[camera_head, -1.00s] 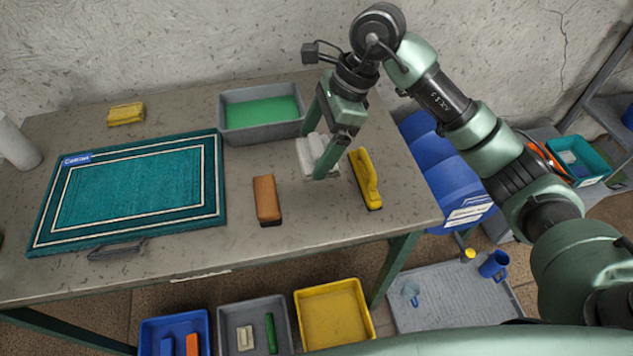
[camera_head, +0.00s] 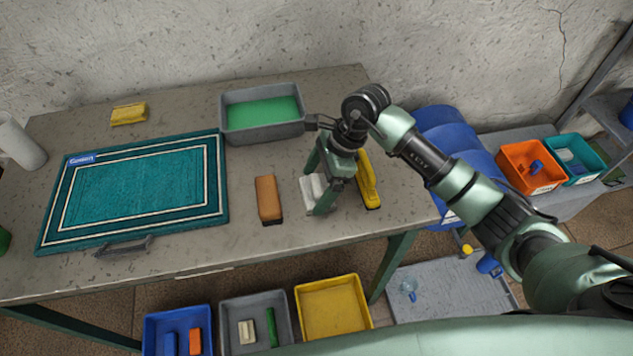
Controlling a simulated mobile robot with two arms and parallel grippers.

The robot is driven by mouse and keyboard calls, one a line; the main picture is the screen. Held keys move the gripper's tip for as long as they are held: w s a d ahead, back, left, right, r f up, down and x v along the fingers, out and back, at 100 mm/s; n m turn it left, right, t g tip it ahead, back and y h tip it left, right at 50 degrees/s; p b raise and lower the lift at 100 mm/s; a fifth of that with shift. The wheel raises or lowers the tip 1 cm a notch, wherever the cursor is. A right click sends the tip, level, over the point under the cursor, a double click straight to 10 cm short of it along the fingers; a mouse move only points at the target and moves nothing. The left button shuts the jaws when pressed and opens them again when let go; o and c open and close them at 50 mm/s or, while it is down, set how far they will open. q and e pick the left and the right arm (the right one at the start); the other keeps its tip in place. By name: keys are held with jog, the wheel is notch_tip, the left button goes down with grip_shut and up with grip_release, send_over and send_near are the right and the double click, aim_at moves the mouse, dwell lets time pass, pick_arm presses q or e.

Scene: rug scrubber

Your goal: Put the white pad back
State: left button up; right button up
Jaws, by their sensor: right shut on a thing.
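The white pad (camera_head: 310,190) is between the fingers of my right gripper (camera_head: 323,194), which is shut on it. The pad is at or just above the table top; I cannot tell if it touches. It is between the orange-brown block (camera_head: 268,199) on its left and the yellow-handled brush (camera_head: 368,180) on its right. The gripper's fingers and wrist hide part of the pad and of the brush. My left gripper is not in view.
A teal rug (camera_head: 135,185) lies on the table (camera_head: 190,247) at left. A grey tub of green liquid (camera_head: 262,112) and a yellow sponge (camera_head: 128,113) stand behind. Blue, grey and yellow (camera_head: 333,307) bins are below the front edge. The table in front of the pad is clear.

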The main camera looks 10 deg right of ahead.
jog(key=shift+f, duration=0.15)
jog(key=o, duration=1.4)
jog(key=shift+c, duration=0.2)
jog(key=shift+r, duration=0.2)
jog(key=b+v, duration=0.2)
jog(key=v, duration=1)
jog(key=shift+s, duration=0.15)
